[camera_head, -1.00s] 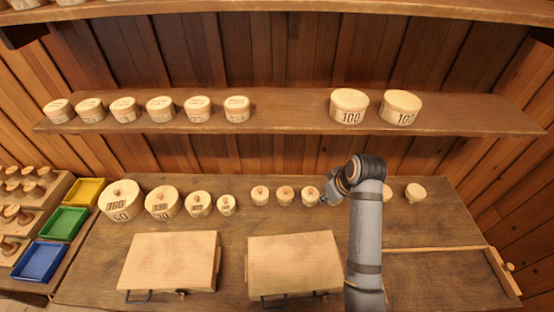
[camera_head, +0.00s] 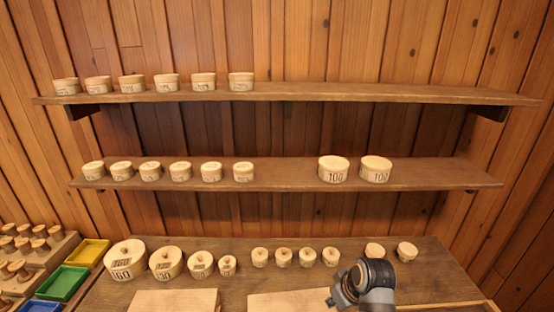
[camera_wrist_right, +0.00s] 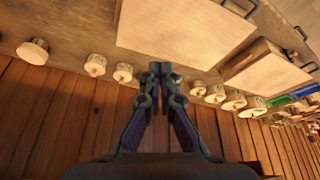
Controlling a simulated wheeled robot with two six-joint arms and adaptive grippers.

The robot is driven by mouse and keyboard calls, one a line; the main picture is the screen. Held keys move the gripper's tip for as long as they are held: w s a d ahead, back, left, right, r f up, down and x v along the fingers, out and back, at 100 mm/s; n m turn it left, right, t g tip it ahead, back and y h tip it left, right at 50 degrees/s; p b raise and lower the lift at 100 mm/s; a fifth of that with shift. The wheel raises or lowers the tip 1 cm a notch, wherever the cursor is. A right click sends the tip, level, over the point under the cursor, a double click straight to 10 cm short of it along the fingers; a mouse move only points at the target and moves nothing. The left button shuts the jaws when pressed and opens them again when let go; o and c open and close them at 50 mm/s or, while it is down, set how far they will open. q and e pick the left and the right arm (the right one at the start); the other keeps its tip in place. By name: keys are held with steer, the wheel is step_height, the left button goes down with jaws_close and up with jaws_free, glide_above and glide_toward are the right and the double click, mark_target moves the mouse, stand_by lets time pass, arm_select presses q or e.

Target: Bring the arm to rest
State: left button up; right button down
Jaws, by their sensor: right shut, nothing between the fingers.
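My right arm shows at the bottom of the head view, with its dark wrist joint and the right gripper (camera_head: 338,299) over the bench, in front of a row of small wooden spools (camera_head: 307,257). In the right wrist view the right gripper (camera_wrist_right: 160,68) has its fingertips together with nothing between them. It hangs above the bench (camera_wrist_right: 75,28), apart from the small spools on either side. My left gripper is in neither view.
Large numbered spools (camera_head: 125,261) stand at the bench's left. Two shelves above hold drums, including two marked 100 (camera_head: 333,170). Pale boards (camera_head: 174,301) lie at the front. Yellow (camera_head: 87,253) and green trays (camera_head: 62,284) sit at far left.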

steer(key=s+d+f+m+h, duration=0.1)
steer(key=s+d+f+m, duration=0.15)
steer(key=s+d, duration=0.4)
steer(key=s+d+f+m+h, duration=0.2)
steer(key=s+d+f, duration=0.1)
steer(key=s, duration=0.7)
step_height(320, 180, down, 31)
steer(key=s+d+g+b, duration=0.2)
steer(key=b, duration=0.5)
arm_select(q)
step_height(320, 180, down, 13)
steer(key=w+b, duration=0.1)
steer(key=b, duration=0.5)
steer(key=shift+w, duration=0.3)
arm_select(e)
steer(key=s+f, duration=0.9)
steer(key=f, duration=0.3)
steer(key=s+d+f, duration=0.1)
steer(key=s+f, duration=0.9)
steer(key=f, duration=0.2)
steer(key=shift+s+d+f+g, duration=0.2)
steer(key=shift+d+f+g, duration=0.1)
steer(key=shift+g, duration=0.1)
